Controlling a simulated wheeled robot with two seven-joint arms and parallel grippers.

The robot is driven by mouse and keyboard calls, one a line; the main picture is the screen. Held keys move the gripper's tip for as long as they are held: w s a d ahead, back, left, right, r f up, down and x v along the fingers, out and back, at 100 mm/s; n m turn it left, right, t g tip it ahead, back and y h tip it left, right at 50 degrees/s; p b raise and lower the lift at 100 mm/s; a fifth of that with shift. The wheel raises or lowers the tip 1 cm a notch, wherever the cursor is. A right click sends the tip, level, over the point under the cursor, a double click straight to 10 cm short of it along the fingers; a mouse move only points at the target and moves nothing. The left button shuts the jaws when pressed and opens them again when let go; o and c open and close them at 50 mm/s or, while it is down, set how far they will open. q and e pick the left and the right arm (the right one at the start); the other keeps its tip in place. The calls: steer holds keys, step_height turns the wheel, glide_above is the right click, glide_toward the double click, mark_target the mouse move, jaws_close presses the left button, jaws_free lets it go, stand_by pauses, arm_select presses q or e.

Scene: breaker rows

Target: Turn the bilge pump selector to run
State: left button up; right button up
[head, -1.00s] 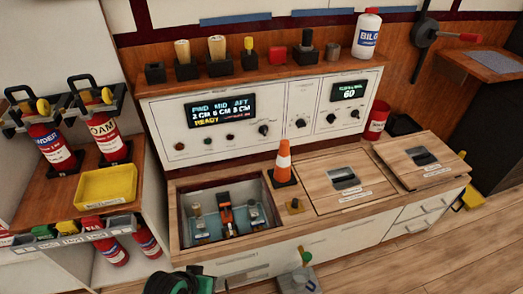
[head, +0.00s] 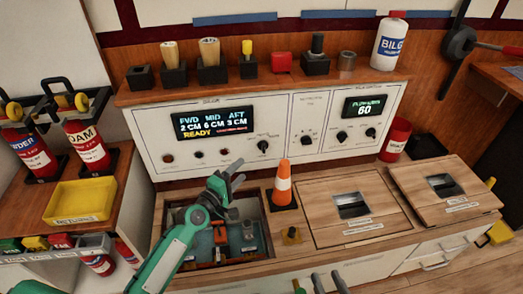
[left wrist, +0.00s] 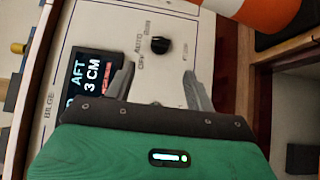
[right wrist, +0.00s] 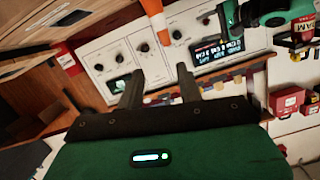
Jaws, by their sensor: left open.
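The bilge pump selector is a small black knob (head: 262,146) on the white bilge panel (head: 225,155), right of the lit display (head: 213,122). In the left wrist view the knob (left wrist: 160,45) has OFF, AUTO and RUN printed around it. I cannot tell which mark it points at. My left gripper (head: 230,178) is open and empty, below and left of the knob, apart from it. In the left wrist view its fingers (left wrist: 159,82) stand apart, with the knob beyond the gap. My right gripper (head: 330,283) is open and empty at the bottom, far from the panel.
An orange cone (head: 283,186) stands on the counter close to the panel, right of my left gripper. An open bay (head: 250,238) with valves lies under my left gripper. Wooden hatches (head: 350,203) lie to the right. A shelf of bottles and holders (head: 230,80) runs above the panel.

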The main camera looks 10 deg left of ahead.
mark_target(262, 150)
arm_select(q)
steer(key=b+x, duration=0.1)
steer(key=x, duration=0.9)
steer(key=shift+w+d, duration=0.3)
steer(key=shift+w, duration=0.35)
arm_select(e)
steer(key=w+d+r+t, duration=0.1)
steer(key=w+r+t, duration=0.2)
steer(key=r, duration=0.3)
steer(key=shift+d+t, duration=0.3)
steer(key=shift+t, duration=0.2)
arm_select(q)
steer(key=shift+c, duration=0.2)
steer(key=c, duration=0.9)
